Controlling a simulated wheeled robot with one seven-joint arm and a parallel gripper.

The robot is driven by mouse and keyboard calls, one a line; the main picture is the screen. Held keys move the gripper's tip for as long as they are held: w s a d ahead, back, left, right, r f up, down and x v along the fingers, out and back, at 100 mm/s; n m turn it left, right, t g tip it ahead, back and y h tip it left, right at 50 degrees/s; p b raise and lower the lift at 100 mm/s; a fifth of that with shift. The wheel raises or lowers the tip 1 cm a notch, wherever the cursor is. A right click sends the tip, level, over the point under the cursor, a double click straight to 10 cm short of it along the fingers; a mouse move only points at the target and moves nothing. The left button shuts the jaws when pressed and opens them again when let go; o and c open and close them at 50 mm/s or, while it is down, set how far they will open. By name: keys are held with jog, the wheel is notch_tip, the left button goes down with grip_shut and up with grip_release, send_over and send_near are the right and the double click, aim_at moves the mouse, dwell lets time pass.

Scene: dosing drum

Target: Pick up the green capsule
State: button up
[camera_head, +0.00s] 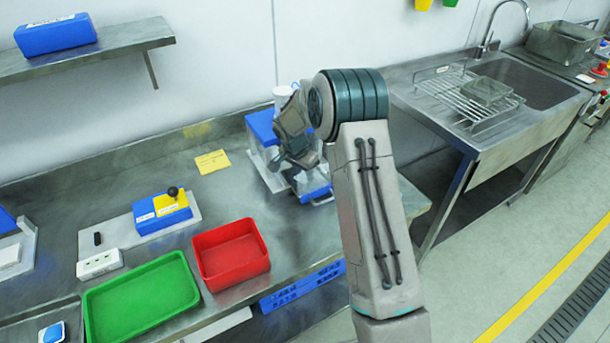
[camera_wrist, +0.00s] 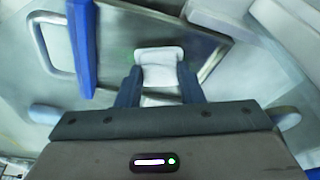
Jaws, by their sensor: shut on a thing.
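No green capsule can be made out in either view. In the wrist view my gripper (camera_wrist: 159,70) has its two dark blue fingers on either side of a small white piece (camera_wrist: 160,57) and is shut on it. In the head view my gripper is mostly hidden by my own arm, at the dosing machine with a blue top (camera_head: 262,126). The machine's blue drawer front with a metal handle (camera_head: 316,196) is just below the wrist. A blue edge (camera_wrist: 82,45) and a metal loop handle (camera_wrist: 42,45) lie left of the fingers in the wrist view.
A red tray (camera_head: 232,277) and a green tray (camera_head: 142,300) stand empty at the bench front. A blue and yellow control box (camera_head: 160,214) with a black knob is left of the machine. A yellow note (camera_head: 212,162) lies on the bench. A sink (camera_head: 520,80) is right.

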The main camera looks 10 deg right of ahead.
jog(key=shift+r, duration=0.1)
jog(key=shift+r+b, duration=0.4)
jog(key=shift+r, duration=0.2)
jog(key=shift+b+v, duration=0.55)
jog(key=shift+v, duration=0.45)
jog(key=s+a+b, duration=0.1)
jog(key=s+a, duration=0.1)
jog(key=a, duration=0.3)
jog(key=s+a+b, duration=0.2)
jog(key=s+a, duration=0.1)
jog(key=a, duration=0.2)
jog(key=s+a+b, duration=0.2)
jog(key=s+a, duration=0.1)
jog(key=a, duration=0.2)
jog(key=shift+a+r, duration=0.1)
jog(key=shift+a, duration=0.15)
